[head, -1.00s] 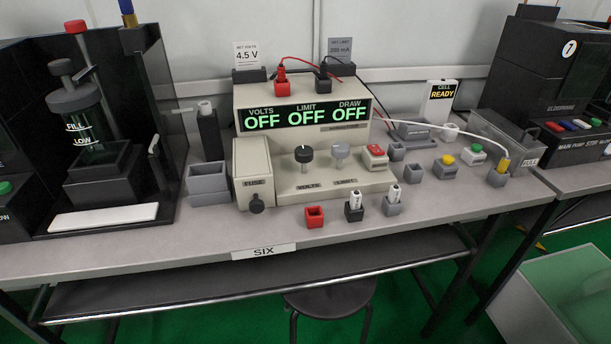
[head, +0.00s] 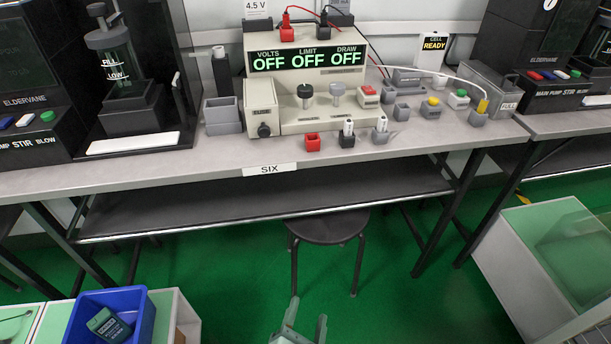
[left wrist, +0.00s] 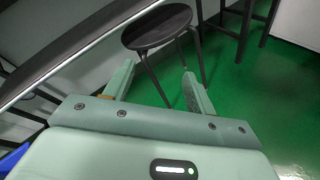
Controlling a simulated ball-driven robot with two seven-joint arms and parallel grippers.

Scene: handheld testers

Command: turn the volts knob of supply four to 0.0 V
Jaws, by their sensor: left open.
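A beige supply (head: 290,128) stands on the bench labelled SIX (head: 270,169); no supply marked four is readable. Its display (head: 308,60) reads OFF under VOLTS, LIMIT and DRAW. The black volts knob (head: 305,92) is on the front step, left of the grey limit knob (head: 337,92). A card (head: 256,7) behind it reads 4.5 V. My left gripper (head: 307,313) is open and empty at the bottom of the head view, below and in front of the bench. In the left wrist view its fingers (left wrist: 157,76) are apart with nothing between them. My right gripper is not in view.
A dark stool (head: 328,228) stands under the bench front, above the gripper in the picture. A blue bin (head: 140,330) with a green handheld tester (head: 108,325) is at lower left. A glass-topped case (head: 520,262) is at right. Green floor lies between.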

